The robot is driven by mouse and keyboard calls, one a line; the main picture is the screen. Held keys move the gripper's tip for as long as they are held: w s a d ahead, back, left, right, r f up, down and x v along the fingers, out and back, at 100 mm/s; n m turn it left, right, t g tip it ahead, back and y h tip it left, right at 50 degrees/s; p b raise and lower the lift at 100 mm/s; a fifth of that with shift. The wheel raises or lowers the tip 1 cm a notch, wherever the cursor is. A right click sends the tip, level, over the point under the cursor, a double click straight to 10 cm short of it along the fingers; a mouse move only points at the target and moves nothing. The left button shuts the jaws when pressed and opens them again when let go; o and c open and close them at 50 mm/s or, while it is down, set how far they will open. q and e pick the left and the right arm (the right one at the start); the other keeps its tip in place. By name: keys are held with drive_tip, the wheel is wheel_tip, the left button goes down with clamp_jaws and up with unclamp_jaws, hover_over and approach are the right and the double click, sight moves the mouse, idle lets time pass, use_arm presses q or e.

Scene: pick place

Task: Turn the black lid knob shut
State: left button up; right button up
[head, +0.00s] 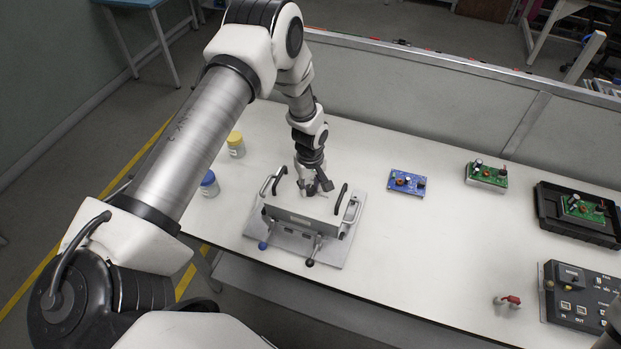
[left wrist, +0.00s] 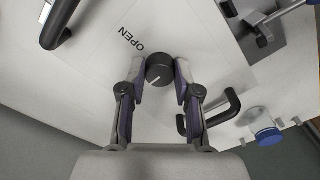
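The black lid knob (left wrist: 160,70) is round, with a pale pointer line on its top. It sits on a light lid (left wrist: 100,75) beside the printed word OPEN. My left gripper (left wrist: 160,82) is open, with one finger on each side of the knob. A small gap seems to show at the left finger; I cannot tell whether the right finger touches. In the head view my left gripper (head: 314,188) points down over the fixture (head: 300,215), and the knob is hidden there. My right gripper is not in view.
Black handles (left wrist: 215,115) and metal clamps (head: 350,211) stand around the lid. Blue-capped (head: 209,184) and yellow-capped (head: 236,145) jars stand left of the fixture. A blue circuit board (head: 407,182) lies to its right. The table between the fixture and the control box (head: 580,295) is mostly clear.

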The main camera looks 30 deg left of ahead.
sight(309, 188)
use_arm(q)
drive_tip(key=o, duration=0.4)
drive_tip(key=shift+s+f, duration=0.1)
drive_tip(key=shift+f, duration=0.1)
drive_tip(key=shift+o, duration=0.2)
drive_tip(key=shift+a, duration=0.2)
wheel_tip(309, 188, up, 12)
drive_tip(key=shift+w, duration=0.2)
drive_tip(key=shift+f, duration=0.1)
